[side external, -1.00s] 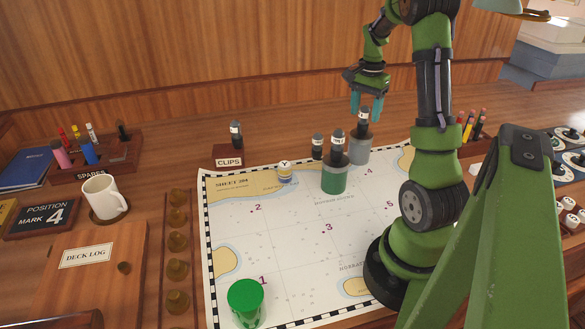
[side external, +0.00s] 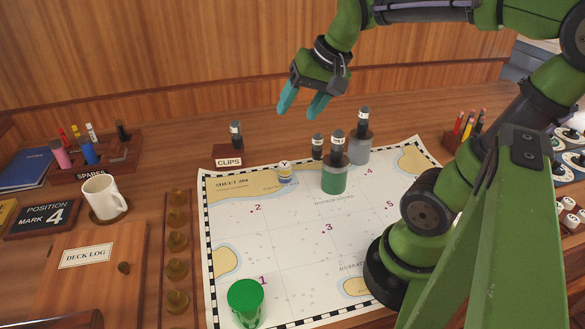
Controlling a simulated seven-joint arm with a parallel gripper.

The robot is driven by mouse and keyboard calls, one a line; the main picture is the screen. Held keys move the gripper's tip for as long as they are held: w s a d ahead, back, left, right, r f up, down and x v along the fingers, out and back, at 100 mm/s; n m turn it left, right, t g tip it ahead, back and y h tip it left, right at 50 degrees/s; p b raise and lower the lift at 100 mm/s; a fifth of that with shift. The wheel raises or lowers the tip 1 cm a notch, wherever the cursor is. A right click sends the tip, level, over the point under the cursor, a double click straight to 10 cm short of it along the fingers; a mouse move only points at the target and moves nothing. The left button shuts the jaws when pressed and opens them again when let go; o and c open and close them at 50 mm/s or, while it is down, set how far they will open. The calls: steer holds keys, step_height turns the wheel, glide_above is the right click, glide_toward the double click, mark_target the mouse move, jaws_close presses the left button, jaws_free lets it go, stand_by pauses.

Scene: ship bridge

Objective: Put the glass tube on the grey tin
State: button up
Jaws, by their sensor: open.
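A grey cylinder (side external: 359,150), which looks like the grey tin, stands at the back of the chart with a dark, white-labelled piece (side external: 364,121) at its top. A green cylinder (side external: 334,180) stands in front of it, with a similar dark piece (side external: 338,142) at its top. A green-topped cylinder (side external: 246,302) with a see-through-looking side stands at the chart's near left corner. I cannot tell for sure which is the glass tube. My gripper (side external: 300,108) is open and empty, in the air above the chart's back edge, left of the grey cylinder.
The CLIPS block (side external: 229,162) is to the left. A white mug (side external: 104,196) and a row of brown knobs (side external: 177,245) stand further left. The chart's middle (side external: 295,240) is clear.

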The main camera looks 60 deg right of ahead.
steer(key=s+a+f+n+t, duration=0.1)
steer(key=s+a+n, duration=0.1)
steer(key=a, duration=0.2)
steer(key=s+a+n+y, duration=0.1)
steer(key=s+a+n, duration=0.1)
steer(key=a, duration=0.3)
steer(key=shift+s+a+f+n+t, duration=0.2)
steer(key=shift+s+f+n+t, duration=0.05)
steer(key=shift+f+n+t, duration=0.15)
